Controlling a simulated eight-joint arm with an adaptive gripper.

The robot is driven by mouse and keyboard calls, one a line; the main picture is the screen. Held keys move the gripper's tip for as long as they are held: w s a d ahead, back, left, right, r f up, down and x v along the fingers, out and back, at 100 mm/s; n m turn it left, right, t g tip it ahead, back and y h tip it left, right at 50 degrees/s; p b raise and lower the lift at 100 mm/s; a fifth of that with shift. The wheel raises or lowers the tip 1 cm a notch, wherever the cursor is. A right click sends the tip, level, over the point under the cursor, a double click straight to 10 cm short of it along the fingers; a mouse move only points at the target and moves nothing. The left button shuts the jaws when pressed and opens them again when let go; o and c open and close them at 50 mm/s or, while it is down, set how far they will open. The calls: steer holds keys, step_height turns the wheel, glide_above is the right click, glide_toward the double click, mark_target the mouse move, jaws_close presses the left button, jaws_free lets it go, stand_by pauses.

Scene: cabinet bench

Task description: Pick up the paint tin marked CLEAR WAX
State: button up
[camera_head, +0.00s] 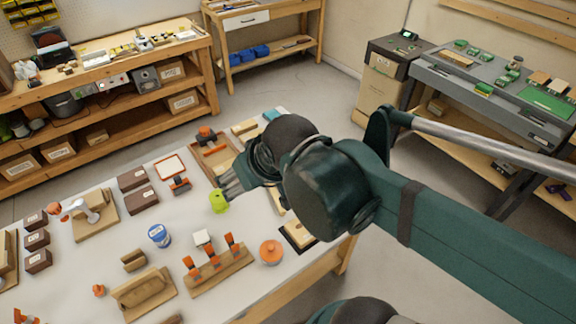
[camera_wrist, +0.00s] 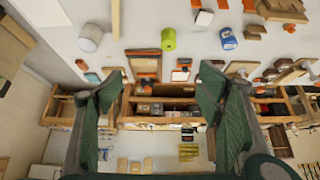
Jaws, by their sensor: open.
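My gripper (camera_head: 230,187) is above the far part of the white bench, and its spread fingers also show in the wrist view (camera_wrist: 162,80) with nothing between them. A blue tin with a white label (camera_head: 160,236) stands on the bench, left of my gripper; it also shows in the wrist view (camera_wrist: 229,38). A pale grey-white tin (camera_wrist: 90,38) shows at the upper left of the wrist view; my arm seems to hide it in the head view. The lettering is too small to read, so I cannot tell which tin is marked CLEAR WAX.
A lime-green cylinder (camera_head: 219,203) shows just below my gripper. An orange round object (camera_head: 271,252), a wooden rack with orange-handled tools (camera_head: 218,270), dark brown blocks (camera_head: 142,198) and a wooden tray (camera_head: 213,157) crowd the bench. Small bare patches lie around the blue tin.

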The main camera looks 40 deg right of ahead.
steer(key=w+d+f+m+g+h+b, duration=0.1)
steer(key=w+d+f+m+b, duration=0.1)
steer(key=w+d+f, duration=0.4)
steer(key=w+d+f+m+g+h+b, duration=0.1)
steer(key=w+d+f+m+b, duration=0.1)
steer(key=w+d+f, duration=0.5)
steer(key=w+d+f+m+g+h+b, duration=0.1)
steer(key=w+d+f+m, duration=0.3)
steer(key=d+f, duration=0.6)
steer(key=shift+w+d+f+g+b, duration=0.15)
steer(key=shift+w+d+b, duration=0.1)
steer(key=shift+w+d, duration=0.45)
steer(key=shift+w+d+f+g+b, duration=0.15)
steer(key=shift+w+d+b, duration=0.1)
steer(key=shift+w+d, duration=0.4)
steer(key=shift+s+d+f+m, duration=0.1)
steer(key=shift+d+f+m, duration=0.2)
steer(key=shift+d, duration=0.1)
steer(key=shift+b+x, duration=0.3)
steer(key=shift+x, duration=0.9)
steer(key=shift+f, duration=0.15)
steer(key=shift+b+x, duration=0.85)
steer(key=shift+x, duration=1.65)
steer(key=shift+d, duration=0.1)
